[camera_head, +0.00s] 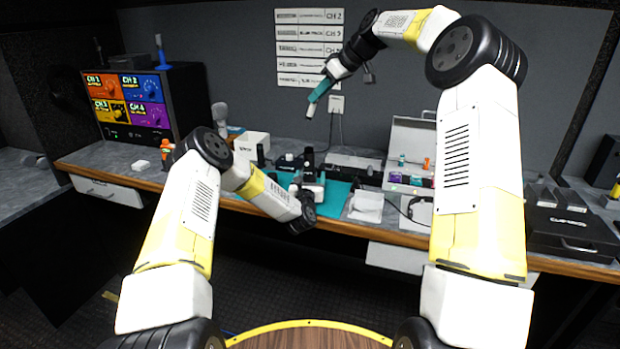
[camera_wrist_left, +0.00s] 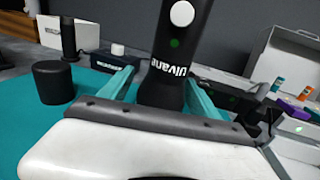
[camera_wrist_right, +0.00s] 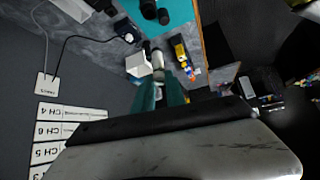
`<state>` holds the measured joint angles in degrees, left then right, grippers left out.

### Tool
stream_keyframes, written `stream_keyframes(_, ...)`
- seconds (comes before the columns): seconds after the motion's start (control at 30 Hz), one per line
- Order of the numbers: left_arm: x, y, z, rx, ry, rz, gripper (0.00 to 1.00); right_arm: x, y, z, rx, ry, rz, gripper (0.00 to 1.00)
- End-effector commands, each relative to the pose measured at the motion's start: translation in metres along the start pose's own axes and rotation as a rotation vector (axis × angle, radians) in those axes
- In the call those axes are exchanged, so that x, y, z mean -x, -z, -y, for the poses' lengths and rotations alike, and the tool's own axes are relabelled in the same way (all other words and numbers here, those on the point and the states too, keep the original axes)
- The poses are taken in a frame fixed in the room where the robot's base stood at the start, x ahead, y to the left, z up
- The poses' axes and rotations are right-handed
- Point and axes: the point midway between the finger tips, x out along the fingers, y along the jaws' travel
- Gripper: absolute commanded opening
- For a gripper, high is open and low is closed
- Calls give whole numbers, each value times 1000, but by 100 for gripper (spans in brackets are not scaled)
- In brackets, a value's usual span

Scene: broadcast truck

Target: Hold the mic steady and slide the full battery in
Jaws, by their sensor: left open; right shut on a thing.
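The black mic (camera_head: 308,163) stands upright on the teal mat (camera_head: 336,192); it has a white button and a green light in the left wrist view (camera_wrist_left: 172,60). My left gripper (camera_wrist_left: 160,92) is open, its teal fingers on either side of the mic's body. In the head view its wrist hides the mic's lower part. My right gripper (camera_head: 321,88) is raised high in front of the back wall. It is shut on a pale cylinder (camera_head: 311,110), seemingly the battery, tilted downward. The cylinder also shows beyond the fingers in the right wrist view (camera_wrist_right: 158,60).
A black cylindrical cap (camera_wrist_left: 53,82) stands on the mat left of the mic. A white box (camera_head: 250,146) is behind left. Wall labels hang behind.

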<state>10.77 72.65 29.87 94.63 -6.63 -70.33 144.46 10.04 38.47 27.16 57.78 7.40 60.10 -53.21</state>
Motion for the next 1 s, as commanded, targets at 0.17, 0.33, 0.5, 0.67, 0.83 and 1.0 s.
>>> stream_keyframes(0.17, -1, 0, 0, 0, 0, 0, 72, 0, 0, 0, 0, 0, 0, 0)
stream_keyframes(0.33, 0, 0, 0, 0, 0, 0, 50, 0, 0, 0, 0, 0, 0, 0)
stream_keyframes(0.5, 0, 0, 0, 0, 0, 0, 17, 0, 0, 0, 0, 0, 0, 0)
stream_keyframes(0.67, 0, 0, 0, 0, 0, 0, 0, 0, 0, 0, 0, 0, 0, 0)
stream_keyframes(0.83, 0, 0, 0, -1, 0, 0, 0, -6, 0, 1, -22, -22, 30, 0)
stream_keyframes(1.0, 0, 0, 0, -1, 0, 0, 0, -25, 1, 1, -140, -119, 147, 0)
